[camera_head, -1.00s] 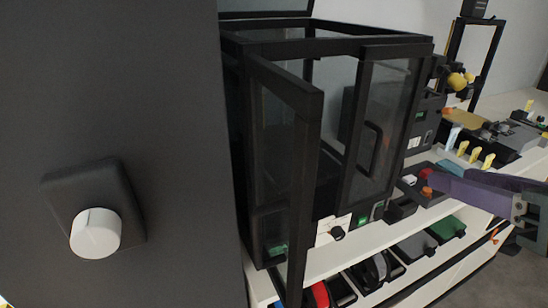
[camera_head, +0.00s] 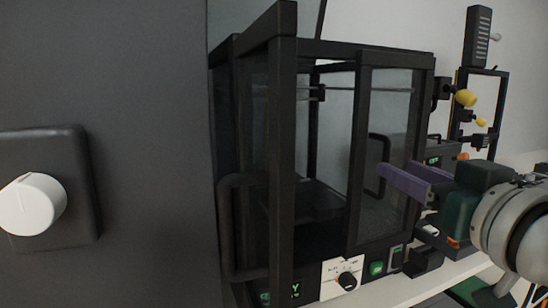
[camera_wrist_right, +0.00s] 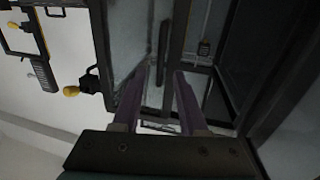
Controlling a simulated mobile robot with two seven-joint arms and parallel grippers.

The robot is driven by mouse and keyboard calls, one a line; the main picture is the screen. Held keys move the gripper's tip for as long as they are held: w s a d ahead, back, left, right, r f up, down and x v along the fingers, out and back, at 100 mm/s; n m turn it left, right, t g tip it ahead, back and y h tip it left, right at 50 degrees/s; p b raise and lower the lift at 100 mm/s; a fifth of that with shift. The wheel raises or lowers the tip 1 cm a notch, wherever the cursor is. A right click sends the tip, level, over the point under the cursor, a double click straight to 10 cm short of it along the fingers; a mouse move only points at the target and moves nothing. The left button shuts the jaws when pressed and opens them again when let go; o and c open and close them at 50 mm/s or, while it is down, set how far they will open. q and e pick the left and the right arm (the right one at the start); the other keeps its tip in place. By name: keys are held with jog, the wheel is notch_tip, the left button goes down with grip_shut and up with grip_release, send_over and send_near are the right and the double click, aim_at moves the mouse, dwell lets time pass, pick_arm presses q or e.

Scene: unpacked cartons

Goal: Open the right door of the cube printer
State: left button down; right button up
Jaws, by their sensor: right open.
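The cube printer (camera_head: 320,48) is a black-framed box with clear panels. Its left door (camera_head: 283,150) stands swung open toward me. Its right door (camera_head: 354,160) looks shut, with a dark bar handle (camera_head: 380,150) near its inner edge. My right gripper (camera_head: 396,168) is open, its purple fingers pointing at this handle from the right. In the right wrist view the gripper (camera_wrist_right: 160,74) has a gap between its fingers, and a dark bar, likely the handle (camera_wrist_right: 163,45), lies ahead of the tips. I cannot tell whether they touch. My left gripper is out of view.
A dark panel with a white knob (camera_head: 32,204) fills the left side. A control dial (camera_head: 347,281) sits low on the printer's front. Equipment with yellow knobs (camera_head: 465,97) stands on the white bench to the right.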

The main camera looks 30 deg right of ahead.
jog(key=x, duration=0.3)
jog(key=shift+w+d, duration=0.1)
jog(key=shift+w, duration=0.15)
grip_shut()
dwell(1.3)
